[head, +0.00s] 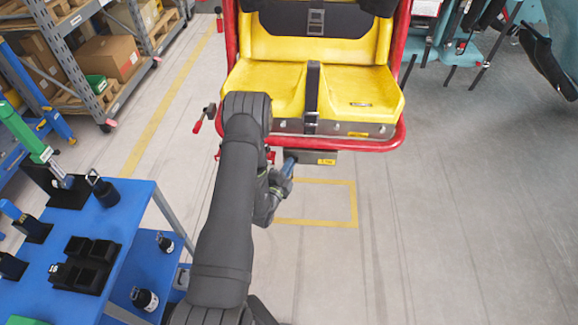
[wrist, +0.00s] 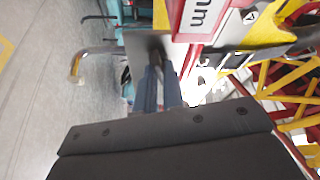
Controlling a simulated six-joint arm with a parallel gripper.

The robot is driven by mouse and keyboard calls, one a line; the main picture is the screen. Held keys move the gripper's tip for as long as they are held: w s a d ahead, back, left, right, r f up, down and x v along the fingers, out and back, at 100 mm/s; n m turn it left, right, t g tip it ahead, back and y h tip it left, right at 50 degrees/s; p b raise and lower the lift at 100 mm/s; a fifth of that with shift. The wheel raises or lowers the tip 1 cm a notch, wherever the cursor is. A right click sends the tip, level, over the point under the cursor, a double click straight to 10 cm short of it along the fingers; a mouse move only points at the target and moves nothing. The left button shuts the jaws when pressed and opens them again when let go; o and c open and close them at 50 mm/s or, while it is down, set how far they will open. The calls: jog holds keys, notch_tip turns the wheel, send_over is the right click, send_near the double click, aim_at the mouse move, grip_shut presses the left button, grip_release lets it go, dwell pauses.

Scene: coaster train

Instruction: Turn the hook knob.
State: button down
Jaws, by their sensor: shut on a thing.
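A yellow two-seat coaster car (head: 255,85) with a red tube frame stands at the top centre of the head view. Under its front edge is a grey metal box (head: 312,157) with a yellow label. My gripper (head: 288,163) reaches the left end of this box, its blue fingertips up against it. In the wrist view my gripper (wrist: 159,88) shows two blue fingers close together beside a grey plate (wrist: 139,45). They are shut on a small dark part, the hook knob (wrist: 156,60), which is mostly hidden between them. Its turn angle cannot be told.
A red-handled lever (head: 199,122) is on the car's left side. A blue tool table (head: 125,215) stands at left.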

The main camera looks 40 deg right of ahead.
jog(key=m+t+y, duration=0.3)
jog(key=m, duration=0.9)
jog(key=m+t+y, duration=0.3)
jog(key=m+t, duration=0.1)
jog(key=m, duration=0.7)
jog(key=s+d+m+t+y, duration=0.1)
jog(key=m+t+y, duration=0.2)
jog(key=m, duration=0.9)
jog(key=shift+s+d+m+y, duration=0.1)
jog(key=shift+m+y, duration=0.2)
jog(key=shift+y, duration=0.1)
jog(key=c, duration=1.5)
grip_release()
jog(key=shift+c, duration=0.2)
jog(key=shift+s, duration=0.1)
